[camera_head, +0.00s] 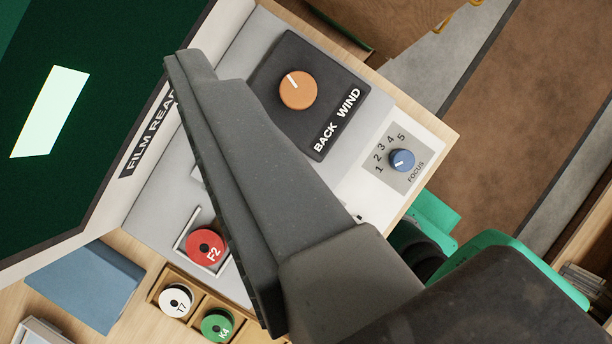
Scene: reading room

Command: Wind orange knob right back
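The orange knob (298,90) sits on a dark plate (285,55) marked BACK and WIND, on the grey deck of the film reader. Its white pointer mark points to the upper left in the picture, away from the printed words. My gripper (200,68) reaches in from the lower right as a large dark grey shape across the middle. Its tip is left of the orange knob in the picture and appears apart from it. I see it from the side, so the gap between its fingers does not show. Part of the deck is hidden behind it.
A blue focus knob (402,160) with numbers is right of the plate. The reader's dark green screen (110,60) is at left. A red F2 reel (207,248) and white T7 (176,300) and green K4 (217,325) reels are below. A blue book (85,285) lies lower left.

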